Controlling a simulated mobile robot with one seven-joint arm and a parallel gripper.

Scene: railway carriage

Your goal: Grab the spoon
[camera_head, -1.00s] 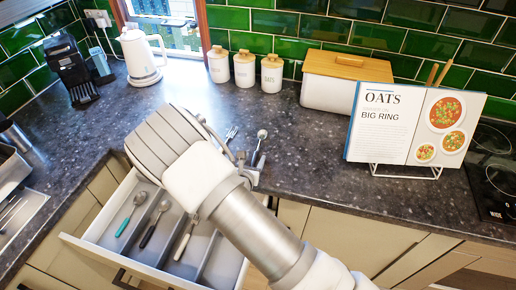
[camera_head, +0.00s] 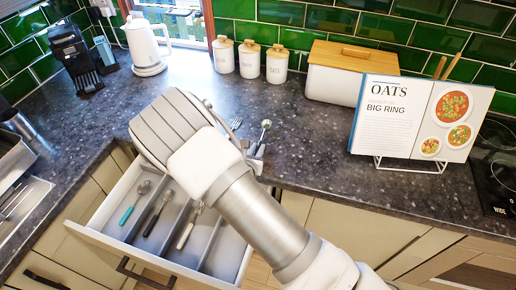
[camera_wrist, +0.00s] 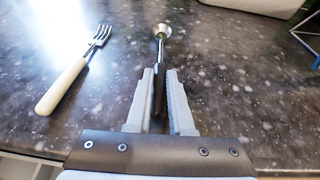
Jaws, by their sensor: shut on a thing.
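The spoon has a shiny metal bowl (camera_wrist: 163,31) and a dark handle, and it is on the dark speckled countertop. It also shows in the head view as a bowl (camera_head: 266,125) just past my fingers. My gripper (camera_wrist: 160,76) has its two grey fingers on either side of the spoon's handle and is shut on it. In the head view my gripper (camera_head: 255,155) is partly hidden behind my own wrist. I cannot tell whether the spoon is lifted off the counter.
A fork (camera_wrist: 80,70) with a cream handle lies left of the spoon. An open drawer (camera_head: 90,233) with several utensils is below the counter edge. A recipe book (camera_head: 385,110) on a stand is to the right. White canisters and a bread box (camera_head: 335,87) stand behind.

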